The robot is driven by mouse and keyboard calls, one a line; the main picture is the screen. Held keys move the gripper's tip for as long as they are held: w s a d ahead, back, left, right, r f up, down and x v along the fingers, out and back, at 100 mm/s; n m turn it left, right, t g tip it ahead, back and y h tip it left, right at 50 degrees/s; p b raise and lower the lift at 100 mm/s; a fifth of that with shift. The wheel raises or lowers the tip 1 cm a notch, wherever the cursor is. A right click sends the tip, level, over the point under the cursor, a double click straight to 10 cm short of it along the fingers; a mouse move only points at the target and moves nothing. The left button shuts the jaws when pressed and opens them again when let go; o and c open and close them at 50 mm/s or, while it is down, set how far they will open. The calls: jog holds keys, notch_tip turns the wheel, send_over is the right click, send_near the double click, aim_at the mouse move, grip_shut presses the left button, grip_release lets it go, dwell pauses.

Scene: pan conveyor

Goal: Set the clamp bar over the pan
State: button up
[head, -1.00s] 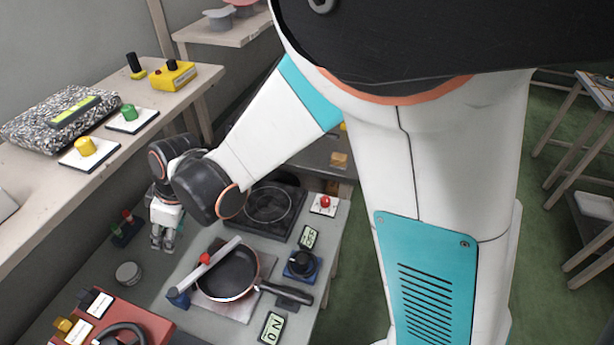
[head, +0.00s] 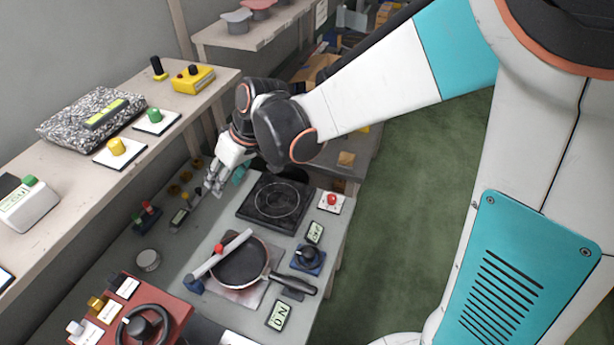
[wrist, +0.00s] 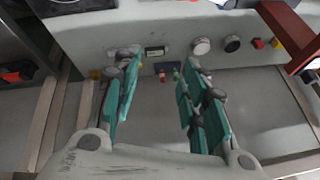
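The dark pan (head: 240,264) lies on a light plate on the grey bench in the head view, its handle (head: 292,285) pointing lower right. The clamp bar (head: 235,241) is a grey bar with a red knob (head: 218,248), running from a blue post (head: 193,285) across the pan's upper-left rim. Whether it touches the pan I cannot tell. My gripper (head: 212,186) is at the bench's back edge, above and left of the pan and apart from the bar. In the wrist view my gripper (wrist: 160,70) has its teal fingers apart, with nothing between them.
A black hotplate (head: 274,202) and a red button (head: 332,200) lie beyond the pan. A blue-based knob (head: 308,258) is to its right. A red panel with a wheel (head: 138,320) stands at front left. A shelf (head: 75,190) with switches runs along the left.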

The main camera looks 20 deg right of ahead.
jog(key=s+d+m+t+h+b, duration=0.1)
jog(key=s+d+m+b, duration=0.2)
jog(key=d, duration=0.6)
jog(key=s+d+f+m+t+h+b, duration=0.1)
jog(key=s+d+m+t+h+b, duration=0.1)
jog(key=s+d+b, duration=0.5)
jog(key=s+d+m, duration=0.1)
jog(key=d, duration=0.1)
jog(key=shift+s+d, duration=0.3)
jog(key=shift+s, duration=0.05)
jog(key=s+d+t+h, duration=0.1)
jog(key=s+d, duration=0.2)
jog(key=s, duration=0.2)
jog(key=shift+d+m+t+h, duration=0.3)
jog(key=shift+m, duration=0.1)
jog(key=shift+f, duration=0.1)
dwell(1.8)
